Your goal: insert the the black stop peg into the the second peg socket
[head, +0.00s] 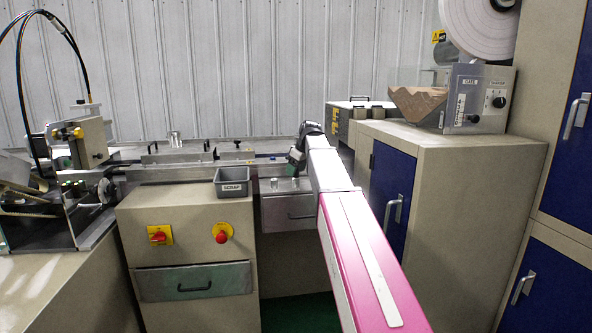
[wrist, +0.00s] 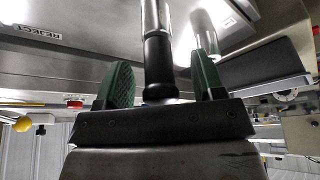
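In the wrist view, a dark cylindrical piece (wrist: 159,65), which looks like the black stop peg, stands between the two green finger pads of my gripper (wrist: 163,84). A bright silver length (wrist: 151,14) continues from it toward the metal surface. Gaps show on both sides of the piece, so the fingers are open around it. A second silver cylinder (wrist: 204,36) is just beyond the right finger. In the head view my gripper (head: 297,161) is low over the small metal-topped drawer unit (head: 287,211). I cannot make out the second peg socket.
A grey SCRAP tray (head: 233,182) sits left of my gripper. A small silver post (head: 273,184) stands between them. The conveyor bench with rails (head: 190,157) lies behind. A beige cabinet with a blue door (head: 392,188) stands close to my arm's right. A REJECT label (wrist: 38,32) shows in the wrist view.

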